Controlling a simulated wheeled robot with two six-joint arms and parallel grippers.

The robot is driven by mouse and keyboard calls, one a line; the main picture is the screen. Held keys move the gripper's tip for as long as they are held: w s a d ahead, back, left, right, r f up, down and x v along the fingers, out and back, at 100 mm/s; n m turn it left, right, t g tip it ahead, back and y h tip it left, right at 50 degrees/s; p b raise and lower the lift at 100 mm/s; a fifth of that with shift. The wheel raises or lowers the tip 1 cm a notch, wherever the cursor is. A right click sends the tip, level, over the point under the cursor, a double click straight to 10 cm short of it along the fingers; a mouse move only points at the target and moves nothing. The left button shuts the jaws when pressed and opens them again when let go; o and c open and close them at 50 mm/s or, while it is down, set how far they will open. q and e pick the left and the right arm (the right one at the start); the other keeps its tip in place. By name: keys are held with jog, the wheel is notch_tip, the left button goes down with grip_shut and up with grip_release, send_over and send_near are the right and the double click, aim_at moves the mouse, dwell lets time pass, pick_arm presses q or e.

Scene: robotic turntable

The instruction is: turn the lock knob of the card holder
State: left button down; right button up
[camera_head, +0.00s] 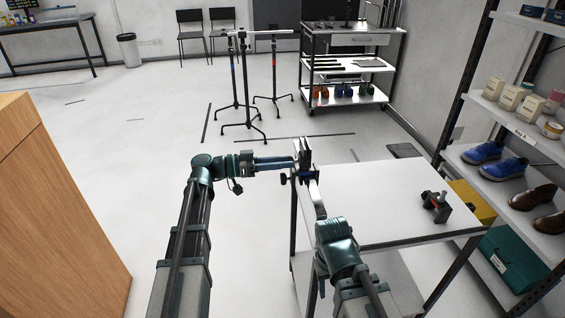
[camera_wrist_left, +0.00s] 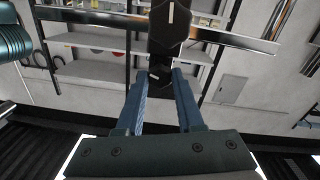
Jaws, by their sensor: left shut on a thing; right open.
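A black holder-like device (camera_head: 306,155) stands at the far left corner of the white table. It has a dark round knob low on its left side and a silver bar (camera_head: 317,199) running toward the camera. I take it to be the card holder. My left gripper (camera_head: 294,163) reaches it from the left.
Another black device with a red part (camera_head: 436,203) sits on the right of the white table (camera_head: 375,190). A shelf (camera_head: 515,125) with shoes and boxes stands at the right. A wooden cabinet (camera_head: 60,215) is at the left. The tabletop's middle is clear.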

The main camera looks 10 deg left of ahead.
pick_arm(q)
jog(key=shift+n, duration=2.2)
jog(key=c, duration=0.5)
grip_release()
jog(key=v, duration=1.4)
jog(key=shift+d, duration=0.1)
